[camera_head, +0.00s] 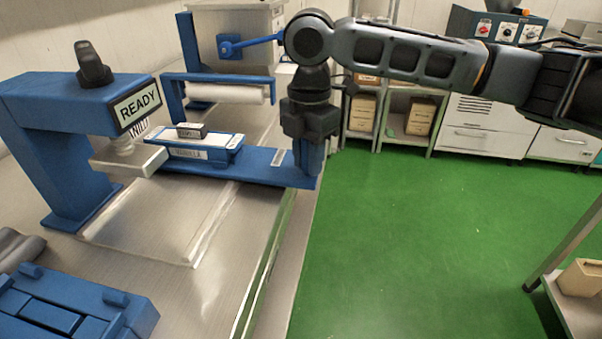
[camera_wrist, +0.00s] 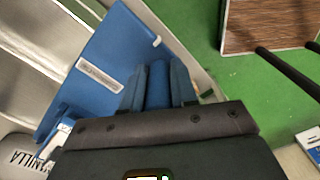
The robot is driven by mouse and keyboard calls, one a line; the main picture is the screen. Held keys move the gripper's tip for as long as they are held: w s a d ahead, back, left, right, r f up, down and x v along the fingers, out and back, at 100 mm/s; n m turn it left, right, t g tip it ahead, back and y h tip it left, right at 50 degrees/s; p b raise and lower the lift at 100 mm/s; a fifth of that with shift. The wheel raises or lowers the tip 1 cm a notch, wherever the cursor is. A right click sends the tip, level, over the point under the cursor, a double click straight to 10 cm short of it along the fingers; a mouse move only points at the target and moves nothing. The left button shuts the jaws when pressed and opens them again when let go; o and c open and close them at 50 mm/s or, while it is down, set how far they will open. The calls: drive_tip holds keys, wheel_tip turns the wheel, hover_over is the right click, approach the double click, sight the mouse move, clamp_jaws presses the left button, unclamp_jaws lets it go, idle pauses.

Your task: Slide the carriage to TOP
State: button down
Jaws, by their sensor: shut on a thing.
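A long blue plate (camera_head: 262,165), likely the carriage, runs from beneath the blue press (camera_head: 85,95) to the table's right edge. It carries a small white label (camera_head: 279,157), which also shows in the wrist view (camera_wrist: 98,75); I cannot read it. My gripper (camera_head: 309,160) points down at the plate's right end. In the wrist view its fingers (camera_wrist: 157,88) are shut on an upright blue handle (camera_wrist: 158,84). The press has a READY sign (camera_head: 138,105) and a pale pressing block (camera_head: 128,157) under its head. I see no readable TOP mark.
A blue block (camera_head: 203,156) with a dark labelled piece (camera_head: 191,130) on top sits on the plate, beside the press. A roller in a blue frame (camera_head: 225,94) stands behind. A blue tray (camera_head: 65,312) lies front left. Green floor (camera_head: 430,240) is open to the right.

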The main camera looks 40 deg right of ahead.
drive_tip(key=shift+w+d, duration=0.5)
drive_tip(key=shift+d, duration=0.2)
drive_tip(key=shift+w+d, duration=0.45)
drive_tip(key=shift+d, duration=0.25)
drive_tip(key=c, duration=0.9)
unclamp_jaws()
drive_tip(key=shift+r, duration=0.1)
wheel_tip(320, 180, up, 8)
drive_tip(key=shift+f, duration=0.15)
